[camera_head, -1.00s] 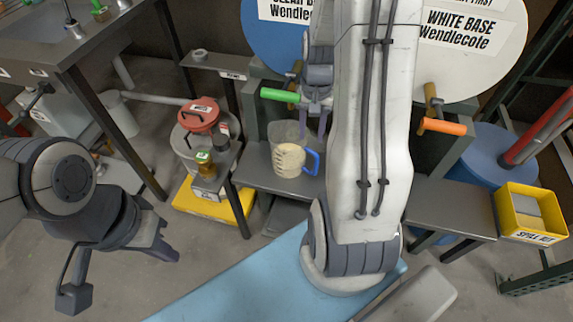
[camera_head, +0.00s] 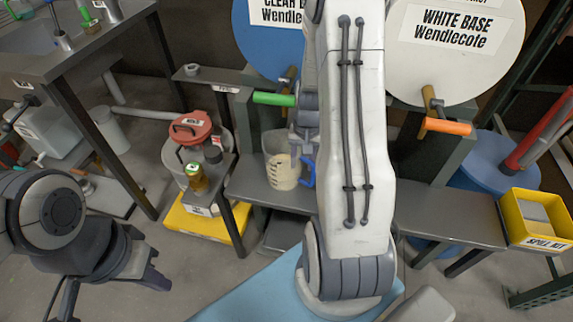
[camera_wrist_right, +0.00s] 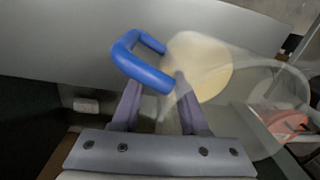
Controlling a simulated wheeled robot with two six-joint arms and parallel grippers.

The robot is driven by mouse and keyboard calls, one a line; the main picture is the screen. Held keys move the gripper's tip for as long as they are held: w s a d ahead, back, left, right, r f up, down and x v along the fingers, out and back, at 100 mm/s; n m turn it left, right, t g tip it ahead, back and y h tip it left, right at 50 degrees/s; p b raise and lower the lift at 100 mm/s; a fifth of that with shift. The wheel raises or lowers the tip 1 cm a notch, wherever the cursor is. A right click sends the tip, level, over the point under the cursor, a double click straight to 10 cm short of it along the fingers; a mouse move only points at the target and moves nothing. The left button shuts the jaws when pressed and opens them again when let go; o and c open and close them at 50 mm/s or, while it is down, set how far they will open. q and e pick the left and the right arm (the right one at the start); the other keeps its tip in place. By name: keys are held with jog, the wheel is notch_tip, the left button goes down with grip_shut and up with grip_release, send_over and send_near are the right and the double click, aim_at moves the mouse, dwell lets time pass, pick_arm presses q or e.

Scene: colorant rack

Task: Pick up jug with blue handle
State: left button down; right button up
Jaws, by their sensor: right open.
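The clear jug (camera_head: 279,173) stands on the grey shelf below the blue drum, with cream-coloured contents low inside. Its blue handle (camera_head: 308,175) is on its right side. My right gripper (camera_wrist_right: 158,90) is open in the wrist view. The blue handle (camera_wrist_right: 140,68) lies across the space at its fingertips, with the jug (camera_wrist_right: 245,105) to the right. In the head view my right gripper (camera_head: 301,148) is over the jug's handle side, partly hidden by my arm. Contact with the handle is unclear. My left gripper (camera_head: 150,276) hangs low at the left, away from the jug; its jaw gap is unclear.
A green drum tap (camera_head: 274,99) sticks out just above the jug. A red-lidded container (camera_head: 194,127) and a small amber bottle (camera_head: 196,178) stand to the left. An orange tap (camera_head: 447,127) and a yellow spill kit bin (camera_head: 538,218) are at the right.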

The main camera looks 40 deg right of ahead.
grip_shut()
jog(key=shift+r, duration=0.1)
dwell(1.2)
